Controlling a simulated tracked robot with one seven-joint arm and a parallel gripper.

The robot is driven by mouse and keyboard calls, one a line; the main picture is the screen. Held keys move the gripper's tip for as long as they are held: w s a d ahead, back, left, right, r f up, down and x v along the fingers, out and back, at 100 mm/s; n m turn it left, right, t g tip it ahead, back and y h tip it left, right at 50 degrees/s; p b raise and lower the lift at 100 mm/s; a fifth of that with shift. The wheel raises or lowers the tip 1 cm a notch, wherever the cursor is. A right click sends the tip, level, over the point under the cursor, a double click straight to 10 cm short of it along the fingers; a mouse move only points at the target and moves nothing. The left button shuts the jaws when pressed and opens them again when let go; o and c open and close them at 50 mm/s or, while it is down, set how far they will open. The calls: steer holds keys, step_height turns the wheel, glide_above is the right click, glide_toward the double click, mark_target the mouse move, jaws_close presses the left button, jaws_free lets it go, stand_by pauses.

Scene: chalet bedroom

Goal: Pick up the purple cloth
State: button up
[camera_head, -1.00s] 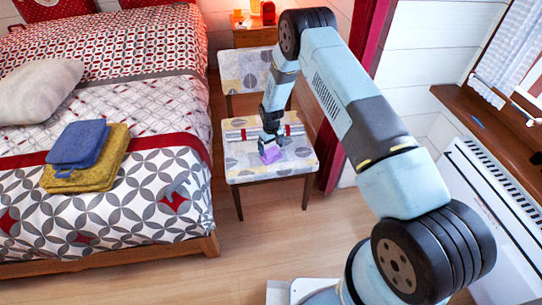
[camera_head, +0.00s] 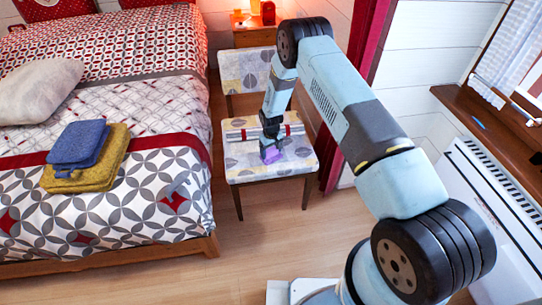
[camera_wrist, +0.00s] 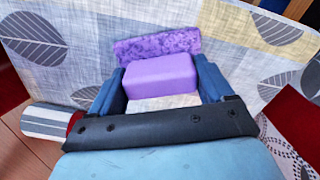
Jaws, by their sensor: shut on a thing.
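The purple cloth (camera_head: 271,156) is on the patterned seat (camera_head: 245,172) of the near chair or stool, under my gripper (camera_head: 269,146). In the wrist view, a smooth, block-like purple part of it (camera_wrist: 160,76) lies between the two blue fingers of my gripper (camera_wrist: 160,68), which are shut on it. A flat, mottled purple strip (camera_wrist: 157,44) shows just behind; I cannot tell whether it is the same piece. I see no clear gap between the cloth and the seat.
A bed (camera_head: 105,205) with folded blue (camera_head: 78,142) and yellow (camera_head: 105,165) cloths stands at the left. A red curtain (camera_head: 372,35) hangs at the right. The wooden floor (camera_head: 245,255) in front is clear.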

mark_target(271, 149)
steer(key=shift+r, duration=0.15)
steer(key=shift+r, duration=0.25)
step_height(271, 149, up, 3)
steer(key=shift+f, duration=0.2)
steer(key=s+d+r, duration=0.2)
steer(key=s+r, duration=0.3)
steer(key=s, duration=0.2)
steer(key=s+d+r, duration=0.3)
steer(key=s+r, duration=0.2)
steer(key=s, duration=0.1)
steer(key=w+d+r+m, duration=0.2)
steer(key=d+r, duration=0.3)
steer(key=d, duration=0.6)
steer(key=w+d+r+m, duration=0.2)
steer(key=d+r+m, duration=0.3)
steer(key=d, duration=0.6)
steer(key=shift+w+d+r, duration=0.2)
steer(key=shift+w, duration=0.2)
